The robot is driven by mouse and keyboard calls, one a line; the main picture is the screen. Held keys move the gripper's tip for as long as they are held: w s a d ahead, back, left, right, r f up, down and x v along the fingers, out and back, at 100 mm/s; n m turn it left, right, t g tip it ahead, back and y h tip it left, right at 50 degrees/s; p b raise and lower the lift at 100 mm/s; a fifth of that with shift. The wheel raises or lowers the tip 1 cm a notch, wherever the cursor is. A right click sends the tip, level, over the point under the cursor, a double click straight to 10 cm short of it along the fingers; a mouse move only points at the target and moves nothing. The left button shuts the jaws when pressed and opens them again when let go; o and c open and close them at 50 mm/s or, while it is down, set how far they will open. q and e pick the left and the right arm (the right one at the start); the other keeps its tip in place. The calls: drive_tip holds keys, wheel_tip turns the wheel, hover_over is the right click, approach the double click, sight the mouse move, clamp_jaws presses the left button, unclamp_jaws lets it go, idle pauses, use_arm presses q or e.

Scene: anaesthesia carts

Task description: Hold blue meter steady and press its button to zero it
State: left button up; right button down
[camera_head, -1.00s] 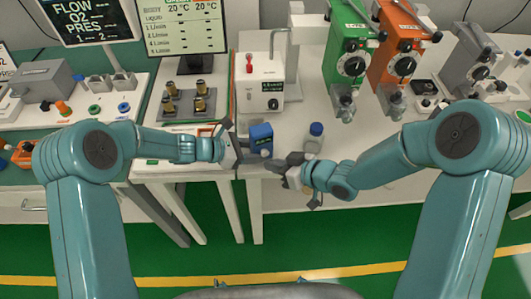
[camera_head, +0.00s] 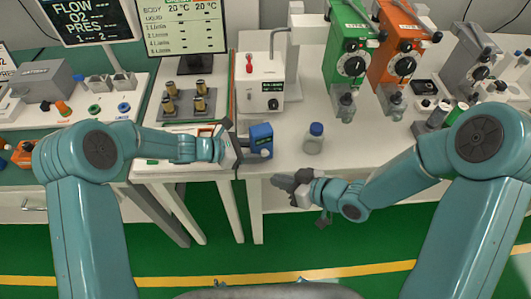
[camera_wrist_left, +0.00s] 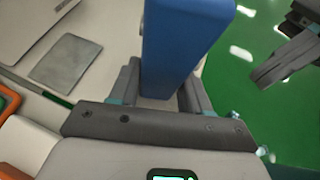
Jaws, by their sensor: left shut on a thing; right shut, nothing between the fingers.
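The blue meter (camera_head: 261,138) is upright at the front edge of the white table, with a dark patch on its front face. A small pale round part shows low on its front; I cannot tell whether it is the button. My left gripper (camera_head: 241,146) is shut on the meter from the left. In the left wrist view the meter (camera_wrist_left: 183,40) stands between the two fingers (camera_wrist_left: 160,92). My right gripper (camera_head: 281,182) is shut and empty, below and right of the meter, apart from it. It also shows in the left wrist view (camera_wrist_left: 275,68).
A blue-capped bottle (camera_head: 314,139) stands right of the meter. Behind are a white box (camera_head: 262,94) with a red knob, a green vaporizer (camera_head: 347,55) and an orange vaporizer (camera_head: 397,50). Green floor lies open below the table edge.

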idle(0.3)
use_arm(q)
drive_tip(key=o, duration=0.9)
